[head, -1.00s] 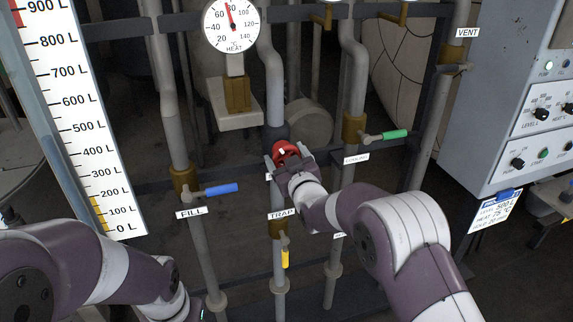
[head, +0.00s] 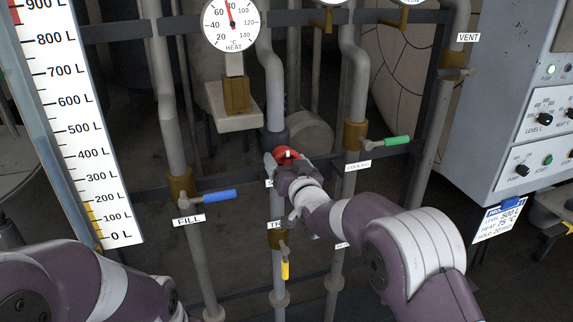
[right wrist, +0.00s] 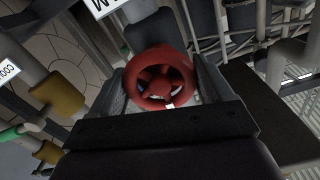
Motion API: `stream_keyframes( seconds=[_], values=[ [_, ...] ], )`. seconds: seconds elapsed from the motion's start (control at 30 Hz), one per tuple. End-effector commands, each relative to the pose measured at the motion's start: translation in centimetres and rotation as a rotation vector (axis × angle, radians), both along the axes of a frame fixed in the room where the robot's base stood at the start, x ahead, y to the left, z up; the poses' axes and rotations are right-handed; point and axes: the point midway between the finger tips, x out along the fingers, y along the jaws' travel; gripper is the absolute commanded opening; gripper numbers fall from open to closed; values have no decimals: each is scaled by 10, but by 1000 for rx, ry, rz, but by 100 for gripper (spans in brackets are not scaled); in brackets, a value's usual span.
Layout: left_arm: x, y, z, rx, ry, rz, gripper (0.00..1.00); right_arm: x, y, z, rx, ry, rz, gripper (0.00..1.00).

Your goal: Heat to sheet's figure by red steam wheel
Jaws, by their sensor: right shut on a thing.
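The red steam wheel (head: 287,153) sits on the middle pipe below the heat gauge. My right gripper (head: 285,160) is shut on it. In the right wrist view the wheel (right wrist: 160,80) lies between the two fingers, with a small white mark on its near rim. The round heat gauge (head: 231,24) has its red needle pointing nearly straight up, a little left, close to 80. The process sheet (head: 499,219) hangs at the right and reads level 500 L, heat 75 °C. My left arm shows at the lower left; its gripper is out of view.
A blue fill handle (head: 220,195) is left of the wheel, a green-handled cooling valve (head: 397,140) right of it, and a yellow trap handle (head: 285,270) below. The level scale (head: 85,130) stands at the left. A grey control cabinet (head: 510,100) stands at the right.

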Motion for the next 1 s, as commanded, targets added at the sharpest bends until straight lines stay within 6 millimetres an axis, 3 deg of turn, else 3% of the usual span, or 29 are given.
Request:
stream_keyframes(
  seconds=[0.3, 0.33, 0.4, 0.73, 1.0],
  values=[
    [0, 0, 0, 0, 0, 0, 50, 1, -1, 6, 7, -10, -2, 49],
    [0, 0, 0, 0, 0, 0, 50, 1, -1, 6, 7, -10, -2, 86],
    [0, 0, 0, 0, 0, 0, 50, 1, -1, 5, 5, -9, -1, 100],
    [0, 0, -2, 0, 0, 0, 50, -10, -4, 2, 2, -3, -1, 100],
    [0, 0, -8, 0, 0, 0, 50, -70, -24, 2, 4, -6, -2, 100]
  ],
)
